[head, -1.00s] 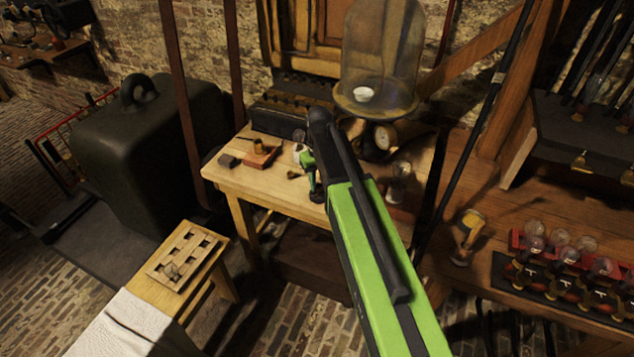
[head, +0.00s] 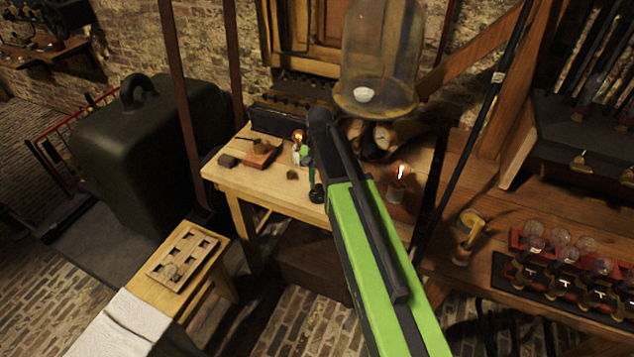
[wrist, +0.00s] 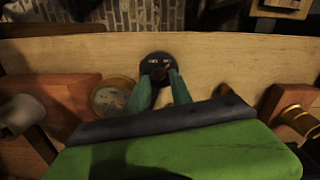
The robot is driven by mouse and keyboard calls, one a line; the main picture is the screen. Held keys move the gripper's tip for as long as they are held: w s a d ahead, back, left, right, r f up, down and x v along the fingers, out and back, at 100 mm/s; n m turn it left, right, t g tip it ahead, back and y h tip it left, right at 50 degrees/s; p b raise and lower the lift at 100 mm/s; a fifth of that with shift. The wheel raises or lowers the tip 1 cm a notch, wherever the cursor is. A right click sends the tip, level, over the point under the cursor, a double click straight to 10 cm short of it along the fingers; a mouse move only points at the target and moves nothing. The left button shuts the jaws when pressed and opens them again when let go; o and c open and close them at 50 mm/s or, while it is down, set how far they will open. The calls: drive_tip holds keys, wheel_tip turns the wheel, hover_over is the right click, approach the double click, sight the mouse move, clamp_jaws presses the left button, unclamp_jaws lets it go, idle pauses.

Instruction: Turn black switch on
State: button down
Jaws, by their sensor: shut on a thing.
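The black switch (wrist: 148,61) has a round dark base and stands near the table's edge in the wrist view. In the head view it shows as a small dark shape (head: 316,197) beside my arm, partly hidden. My gripper (wrist: 160,78) has its two green fingers closed in on the switch's dark middle part, which they partly cover. In the head view my gripper (head: 308,162) is mostly hidden behind my arm. Two bulbs glow orange: one on the table left of my arm (head: 298,136) and one right of it (head: 401,171).
A wooden block with a dark part (head: 261,154) stands left on the light wooden table (head: 255,187). A glass bell jar (head: 378,60) stands behind my arm. In the wrist view, a block with a brass piece (wrist: 298,119) is at right and a round glassy thing (wrist: 112,97) at left.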

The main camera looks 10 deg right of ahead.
sight(319, 185)
idle(0.4)
drive_tip(key=c, duration=1.1)
unclamp_jaws()
drive_tip(key=shift+c, duration=0.2)
wheel_tip(319, 185, up, 17)
drive_tip(key=p, duration=1.7)
drive_tip(key=shift+r, duration=0.2)
drive_tip(key=s+f+n+b, duration=0.2)
drive_tip(key=s+f+b, duration=0.1)
drive_tip(key=s, duration=0.4)
drive_tip(key=s+f+n+b, duration=0.2)
drive_tip(key=s+f, duration=0.1)
drive_tip(key=s, duration=0.4)
drive_tip(key=shift+s+a+n+b, duration=0.2)
drive_tip(key=shift+n+b, duration=0.1)
drive_tip(key=shift+b, duration=0.1)
